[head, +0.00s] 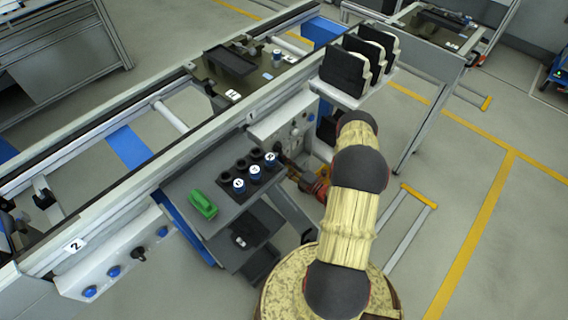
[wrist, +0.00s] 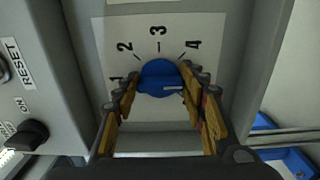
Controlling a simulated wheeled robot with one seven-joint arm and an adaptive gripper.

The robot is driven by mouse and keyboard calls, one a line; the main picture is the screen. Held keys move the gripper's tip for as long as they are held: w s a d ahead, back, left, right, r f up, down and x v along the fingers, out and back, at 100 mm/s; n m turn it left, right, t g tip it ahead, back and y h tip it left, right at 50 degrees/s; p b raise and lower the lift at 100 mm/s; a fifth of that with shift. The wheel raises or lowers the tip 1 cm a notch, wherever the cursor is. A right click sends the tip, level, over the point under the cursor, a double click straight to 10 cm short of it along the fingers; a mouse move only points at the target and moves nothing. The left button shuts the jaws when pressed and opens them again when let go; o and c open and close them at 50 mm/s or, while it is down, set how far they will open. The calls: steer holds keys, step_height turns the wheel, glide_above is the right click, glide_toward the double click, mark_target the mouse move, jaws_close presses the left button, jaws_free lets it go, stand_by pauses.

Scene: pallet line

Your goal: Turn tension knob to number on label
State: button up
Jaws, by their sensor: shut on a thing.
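The blue tension knob (wrist: 160,77) sits on a white dial plate (wrist: 146,30) in the wrist view. The dial shows 1, 2, 3 and 4 around the knob's left, top and right. The white mark on the knob points right, past the 4; a finger covers the dial there. My gripper (wrist: 160,88) has its fingers on the left and right sides of the knob and is shut on it. In the head view my gripper (head: 316,186) reaches the machine's side panel, and the arm hides the knob.
Left of the dial, the wrist view shows a black switch (wrist: 29,134) and a RESET label (wrist: 15,64). The head view shows a shelf (head: 222,214) with blue-topped items and a green object (head: 202,204), black parts on a rack (head: 347,96), and a number 2 label (head: 75,245) on the line.

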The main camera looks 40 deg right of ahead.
stand_by(0.4)
steer(key=o, duration=1.2)
steer(key=s, duration=0.8)
steer(key=s+d, duration=0.1)
steer(key=s, duration=0.3)
steer(key=shift+d, duration=0.1)
